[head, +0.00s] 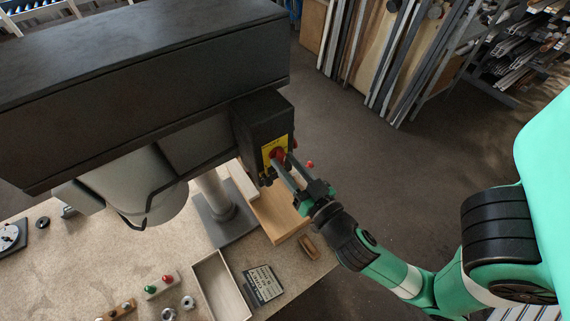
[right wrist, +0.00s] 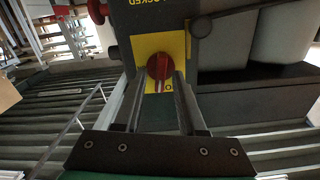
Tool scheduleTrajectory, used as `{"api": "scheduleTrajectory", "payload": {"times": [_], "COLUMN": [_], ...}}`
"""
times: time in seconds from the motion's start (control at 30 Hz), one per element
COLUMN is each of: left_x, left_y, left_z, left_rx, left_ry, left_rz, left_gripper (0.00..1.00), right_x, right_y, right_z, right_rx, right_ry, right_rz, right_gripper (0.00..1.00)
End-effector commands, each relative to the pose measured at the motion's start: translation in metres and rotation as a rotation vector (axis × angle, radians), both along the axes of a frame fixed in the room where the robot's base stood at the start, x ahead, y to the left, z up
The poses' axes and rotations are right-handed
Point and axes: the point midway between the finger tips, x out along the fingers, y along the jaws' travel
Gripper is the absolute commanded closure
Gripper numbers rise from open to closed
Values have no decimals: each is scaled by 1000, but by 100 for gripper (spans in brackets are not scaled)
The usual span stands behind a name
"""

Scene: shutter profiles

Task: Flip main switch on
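The main switch is a red rotary knob (head: 278,154) on a yellow plate (head: 267,151), set on a dark box (head: 262,112) at the end of the large black machine body. In the right wrist view the knob (right wrist: 160,66) sits on the yellow plate with a "0" mark below it. My right gripper (head: 281,164) is at the knob. In the right wrist view its two fingers (right wrist: 160,78) are apart, with their tips at the left and right of the knob's lower part. I cannot tell whether they touch it. My left gripper is not in view.
The black machine body (head: 140,75) overhangs the workbench (head: 75,250). Profile racks (head: 390,50) stand behind. Floor between is clear.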

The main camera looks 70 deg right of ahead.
Motion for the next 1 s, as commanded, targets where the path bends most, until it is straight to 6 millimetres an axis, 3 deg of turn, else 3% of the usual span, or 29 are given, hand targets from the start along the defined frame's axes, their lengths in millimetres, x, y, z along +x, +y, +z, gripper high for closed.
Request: {"api": "scheduleTrajectory", "payload": {"times": [0.03, 0.2, 0.67, 1.0], "left_x": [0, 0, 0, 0], "left_y": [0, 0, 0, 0], "left_z": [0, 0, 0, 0], "left_rx": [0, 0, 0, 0], "left_ry": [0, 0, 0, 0], "left_rz": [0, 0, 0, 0], "left_gripper": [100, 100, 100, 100], "right_x": [0, 0, 0, 0], "right_y": [0, 0, 0, 0], "right_z": [0, 0, 0, -1], "right_rx": [0, 0, 14, 141], "right_ry": [0, 0, -10, -111], "right_rz": [0, 0, -1, 0], "right_gripper": [71, 100, 100, 100]}}
